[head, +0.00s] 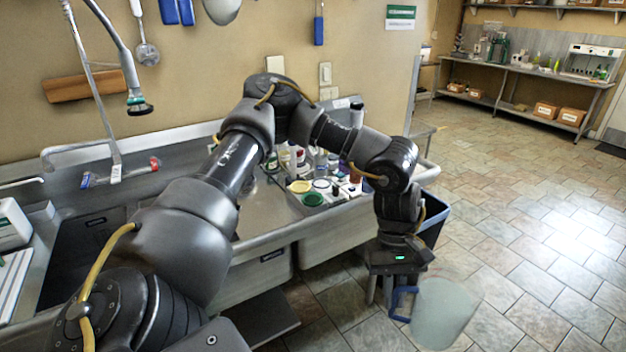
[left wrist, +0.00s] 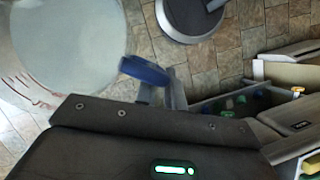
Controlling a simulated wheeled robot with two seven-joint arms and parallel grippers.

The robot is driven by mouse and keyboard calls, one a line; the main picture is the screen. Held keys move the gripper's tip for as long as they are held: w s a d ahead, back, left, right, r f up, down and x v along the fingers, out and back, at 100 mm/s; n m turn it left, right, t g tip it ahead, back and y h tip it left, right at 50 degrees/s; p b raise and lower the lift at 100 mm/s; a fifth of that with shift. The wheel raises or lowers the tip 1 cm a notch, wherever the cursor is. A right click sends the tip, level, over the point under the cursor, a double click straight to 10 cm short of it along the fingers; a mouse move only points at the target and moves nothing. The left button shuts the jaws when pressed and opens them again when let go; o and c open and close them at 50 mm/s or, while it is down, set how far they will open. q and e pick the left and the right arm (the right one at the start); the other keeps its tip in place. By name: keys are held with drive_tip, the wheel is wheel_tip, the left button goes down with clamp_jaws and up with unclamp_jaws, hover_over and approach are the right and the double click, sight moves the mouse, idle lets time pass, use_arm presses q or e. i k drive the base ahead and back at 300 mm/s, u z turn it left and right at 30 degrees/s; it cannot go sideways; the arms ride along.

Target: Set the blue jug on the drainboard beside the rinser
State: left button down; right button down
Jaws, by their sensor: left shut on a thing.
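The jug (head: 445,312) is pale and translucent with a blue handle (head: 402,303). My left gripper (head: 388,294) points down at the lower right of the head view and is shut on the handle. The jug hangs over the tiled floor, in front of the sink unit. In the left wrist view the jug (left wrist: 70,45) fills the upper left and its handle (left wrist: 145,71) is by the fingers (left wrist: 165,92). A steel sink unit (head: 330,250) runs along the wall. I cannot tell for certain which part is the rinser. My right gripper is not in view.
A hanging spray hose (head: 138,103) and a tap (head: 80,150) are at the left. Several jars and lids (head: 313,199) crowd the steel top behind my arm. A dark bin (head: 436,218) stands at the unit's right end. The floor (head: 540,230) to the right is clear.

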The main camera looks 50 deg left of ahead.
sight(260, 214)
drive_tip(key=u, duration=0.2)
drive_tip(key=i, duration=0.95)
drive_tip(key=u, duration=0.85)
drive_tip(key=i, duration=0.45)
drive_tip(key=u, duration=0.35)
